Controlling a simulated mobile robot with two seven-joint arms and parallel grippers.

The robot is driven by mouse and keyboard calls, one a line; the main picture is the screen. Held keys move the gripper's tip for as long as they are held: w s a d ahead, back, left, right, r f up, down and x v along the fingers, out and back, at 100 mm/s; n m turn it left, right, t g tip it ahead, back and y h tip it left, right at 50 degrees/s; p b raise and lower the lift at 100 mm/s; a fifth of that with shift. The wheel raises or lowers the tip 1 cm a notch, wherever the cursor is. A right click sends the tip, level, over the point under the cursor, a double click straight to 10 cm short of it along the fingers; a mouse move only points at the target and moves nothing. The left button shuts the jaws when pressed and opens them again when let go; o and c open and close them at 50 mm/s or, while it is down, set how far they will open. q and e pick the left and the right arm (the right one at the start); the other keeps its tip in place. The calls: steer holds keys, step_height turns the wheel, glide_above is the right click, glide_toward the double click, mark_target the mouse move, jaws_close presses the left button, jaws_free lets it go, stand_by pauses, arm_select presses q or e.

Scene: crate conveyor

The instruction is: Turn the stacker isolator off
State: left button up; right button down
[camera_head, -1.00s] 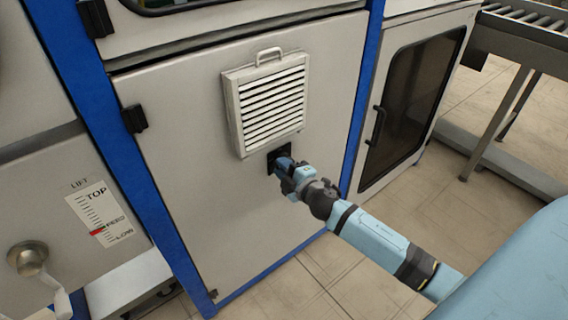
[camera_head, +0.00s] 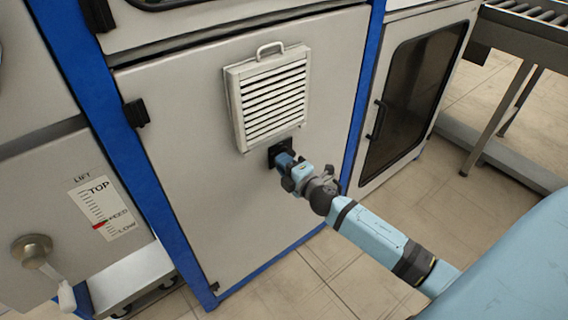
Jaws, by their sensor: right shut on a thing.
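The isolator (camera_head: 281,149) shows as a small black square plate on the grey cabinet door, just below the louvred vent. My right gripper (camera_head: 287,162) is at this plate, shut on its knob. The gripper and wrist hide the knob, so its setting cannot be read. My right arm comes in from the lower right. My left gripper is not in view.
The louvred vent (camera_head: 270,98) with a handle juts out just above my gripper. A lift panel with a scale (camera_head: 101,207) and a crank (camera_head: 32,251) is at the left. A dark-windowed door (camera_head: 408,100) and a roller conveyor (camera_head: 525,25) stand at the right. Tiled floor lies below.

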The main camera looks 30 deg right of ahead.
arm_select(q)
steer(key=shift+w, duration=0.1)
arm_select(e)
steer(key=c, duration=1.2)
jaws_free()
steer(key=shift+c, duration=0.2)
steer(key=shift+o, duration=1.1)
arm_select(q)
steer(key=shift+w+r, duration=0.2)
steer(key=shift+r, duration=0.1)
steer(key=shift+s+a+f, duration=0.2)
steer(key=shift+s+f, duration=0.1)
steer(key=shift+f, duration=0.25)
arm_select(e)
steer(key=s+d, duration=0.1)
steer(key=s, duration=1.2)
steer(key=shift+s, duration=0.35)
